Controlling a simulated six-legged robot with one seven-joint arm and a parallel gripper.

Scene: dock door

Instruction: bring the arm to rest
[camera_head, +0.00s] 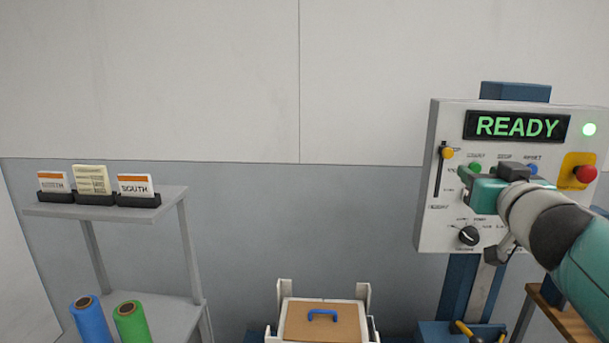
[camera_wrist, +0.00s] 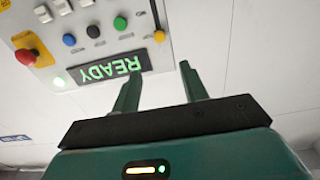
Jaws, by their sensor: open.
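My gripper (camera_head: 474,187) is raised in front of the control panel (camera_head: 447,228) at the right of the head view, and it covers part of the panel's middle. My teal and grey arm reaches in from the right edge. In the wrist view, the two teal fingers of my gripper (camera_wrist: 160,76) stand apart with nothing between them. The panel also shows upside down at the upper left of the wrist view (camera_wrist: 62,52). Its display (camera_head: 517,126) reads READY in green, and a green lamp (camera_head: 589,129) is lit beside it. I cannot tell whether a finger touches the panel.
A red button (camera_head: 586,174) on yellow, a black knob (camera_head: 469,236) and a yellow-tipped slider (camera_head: 446,153) are on the panel. A grey shelf (camera_head: 172,196) with cards stands left, with blue (camera_head: 90,322) and green (camera_head: 132,322) rolls. A box (camera_head: 302,323) with a blue handle sits low centre.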

